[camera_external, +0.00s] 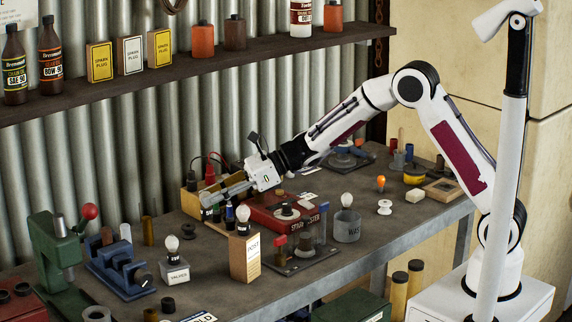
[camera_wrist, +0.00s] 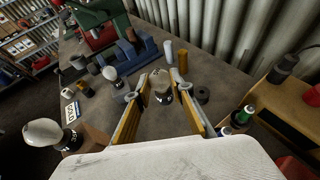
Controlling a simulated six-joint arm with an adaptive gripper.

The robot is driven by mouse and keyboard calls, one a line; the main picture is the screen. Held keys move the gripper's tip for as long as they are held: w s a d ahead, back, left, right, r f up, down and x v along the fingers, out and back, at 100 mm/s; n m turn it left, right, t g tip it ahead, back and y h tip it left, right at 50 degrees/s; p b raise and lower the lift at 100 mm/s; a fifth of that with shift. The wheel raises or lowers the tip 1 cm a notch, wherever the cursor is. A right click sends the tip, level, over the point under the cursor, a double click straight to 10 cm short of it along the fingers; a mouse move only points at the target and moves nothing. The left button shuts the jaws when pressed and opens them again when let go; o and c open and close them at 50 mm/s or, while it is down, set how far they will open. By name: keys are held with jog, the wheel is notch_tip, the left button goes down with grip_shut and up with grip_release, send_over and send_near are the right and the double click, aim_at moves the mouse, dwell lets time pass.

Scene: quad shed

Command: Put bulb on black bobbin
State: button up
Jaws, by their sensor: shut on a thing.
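My gripper (camera_external: 208,196) is low over the bench near the corrugated wall, its fingers pointing left. In the wrist view its two fingers (camera_wrist: 156,94) close around a pale bulb (camera_wrist: 161,84) with a darker base. The fingers largely hide this bulb in the external view. In the external view a dark round piece (camera_external: 287,209) sits on the red tester; I cannot tell which is the bobbin.
Other bulbs stand on the post box (camera_external: 245,257), the valves box (camera_external: 174,270) and the grey can (camera_external: 346,226).

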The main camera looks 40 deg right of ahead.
notch_tip(320, 180, up, 4)
jog(key=m+t+h, duration=0.1)
jog(key=m+t, duration=0.1)
send_over(189, 231)
jog(key=d, duration=0.2)
jog(key=shift+w+d, duration=0.2)
jog(key=shift+w, duration=0.15)
notch_tip(189, 231, down, 6)
jog(key=shift+f, duration=0.15)
dwell(0.4)
jog(key=shift+f, duration=1.9)
jog(key=shift+f, duration=0.1)
